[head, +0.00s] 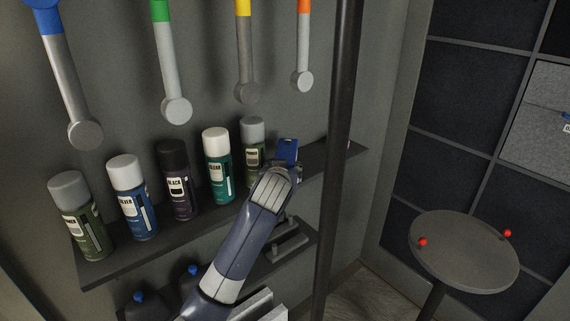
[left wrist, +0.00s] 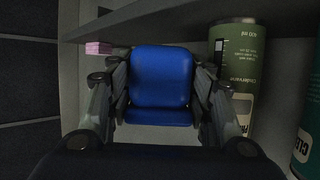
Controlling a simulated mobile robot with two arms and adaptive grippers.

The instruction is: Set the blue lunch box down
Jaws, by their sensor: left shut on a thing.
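The blue lunch box (head: 288,148) is at the shelf, just right of the last spray can in the head view. My left gripper (head: 284,172) is at it, and my arm hides its lower part. In the left wrist view the blue lunch box (left wrist: 160,82) fills the space between the two fingers of my left gripper (left wrist: 160,100), which is shut on it. I cannot tell whether its underside touches the shelf. My right gripper is in neither view.
Several spray cans stand in a row on the narrow dark shelf (head: 328,158); the green undercoat can (left wrist: 234,75) is close beside the gripper. A dark vertical pole (head: 338,100) is at the right. A small pink object (left wrist: 98,47) lies beyond. A round table (head: 465,255) stands farther right.

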